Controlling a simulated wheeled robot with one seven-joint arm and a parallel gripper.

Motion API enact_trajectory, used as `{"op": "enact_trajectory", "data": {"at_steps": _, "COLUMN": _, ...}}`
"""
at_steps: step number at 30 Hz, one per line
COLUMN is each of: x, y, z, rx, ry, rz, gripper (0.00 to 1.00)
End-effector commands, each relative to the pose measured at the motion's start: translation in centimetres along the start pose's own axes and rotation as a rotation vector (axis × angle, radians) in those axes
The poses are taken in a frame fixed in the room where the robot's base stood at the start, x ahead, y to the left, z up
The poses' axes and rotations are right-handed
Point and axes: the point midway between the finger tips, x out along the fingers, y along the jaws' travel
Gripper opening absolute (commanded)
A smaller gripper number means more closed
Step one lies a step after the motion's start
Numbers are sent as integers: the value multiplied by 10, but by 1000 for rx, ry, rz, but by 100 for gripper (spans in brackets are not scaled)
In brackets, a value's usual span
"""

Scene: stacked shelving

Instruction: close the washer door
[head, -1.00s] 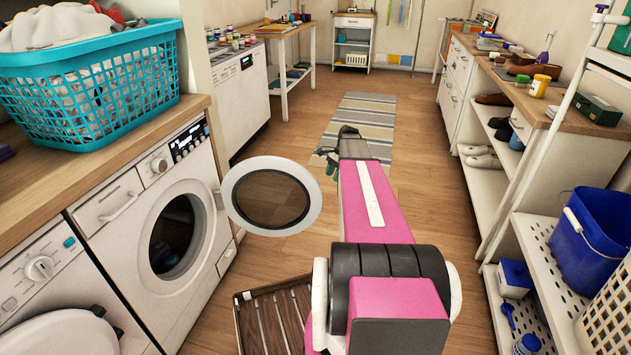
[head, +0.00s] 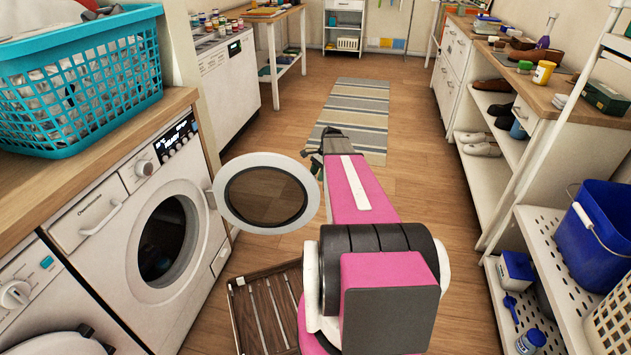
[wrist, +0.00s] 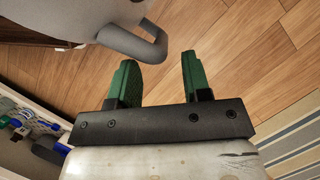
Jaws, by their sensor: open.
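The washer (head: 100,240) stands at the left with its round opening (head: 165,245) uncovered. Its round door (head: 267,193), a pale ring with dark glass, is swung wide open into the aisle. My gripper (head: 315,160) is just beyond the door's right edge in the head view, its tip partly hidden by my pink arm. In the wrist view my gripper (wrist: 158,75) has two green fingers apart with only floor between them. A grey curved handle-like part (wrist: 145,45) on a pale rounded surface lies just ahead of the left finger; I cannot tell whether they touch.
A teal laundry basket (head: 85,85) sits on the wooden counter above the washer. A slatted wooden crate (head: 262,310) lies on the floor below the door. Shelving (head: 540,260) lines the right side. The floor around the striped rug (head: 352,115) is clear.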

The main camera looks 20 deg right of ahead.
Motion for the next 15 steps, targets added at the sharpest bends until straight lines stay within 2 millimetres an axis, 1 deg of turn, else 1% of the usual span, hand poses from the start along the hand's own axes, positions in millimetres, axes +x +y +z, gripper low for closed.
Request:
{"op": "enact_trajectory", "data": {"at_steps": 1, "x": 8, "y": 0, "z": 0, "rx": 0, "ry": -1, "rz": 1, "gripper": 44}}
{"op": "enact_trajectory", "data": {"at_steps": 6, "x": 26, "y": 0, "z": 0, "rx": 0, "ry": 0, "rz": 0, "gripper": 44}}
{"op": "enact_trajectory", "data": {"at_steps": 10, "x": 32, "y": 0, "z": 0, "rx": -1, "ry": 0, "rz": -1, "gripper": 44}}
{"op": "enact_trajectory", "data": {"at_steps": 15, "x": 33, "y": 0, "z": 0, "rx": 0, "ry": 1, "rz": -1, "gripper": 44}}
